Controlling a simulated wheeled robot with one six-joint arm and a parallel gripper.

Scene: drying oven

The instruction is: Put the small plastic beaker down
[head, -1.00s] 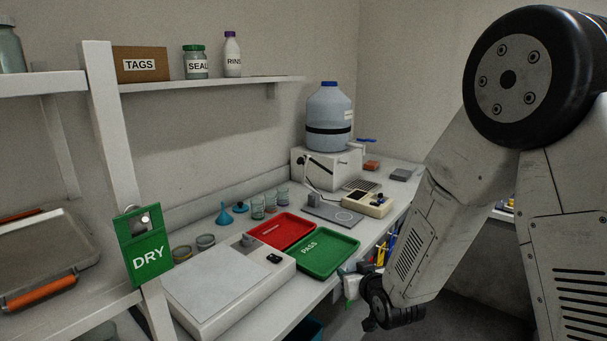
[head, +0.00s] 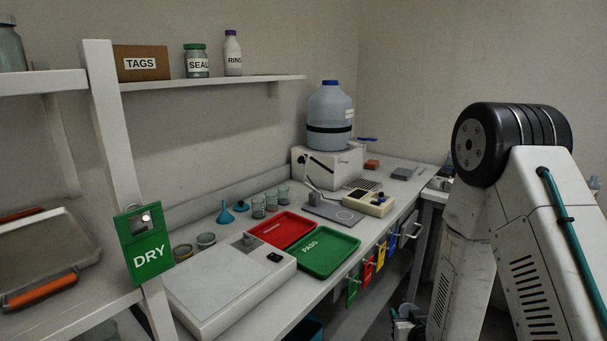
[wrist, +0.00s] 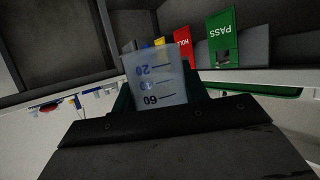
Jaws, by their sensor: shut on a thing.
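A small translucent plastic beaker (wrist: 155,72) with dark volume marks fills the middle of the wrist view. Its marks read upside down there. My gripper (wrist: 158,100) is shut on it, with the dark fingers on either side of it. In the head view my gripper (head: 405,325) is low at the bottom edge, in front of the bench and below its top. It is mostly cut off there, and the beaker cannot be made out clearly in that view.
Coloured tags (head: 367,271) hang on the bench front. A blue-capped carboy (head: 329,116) stands behind.

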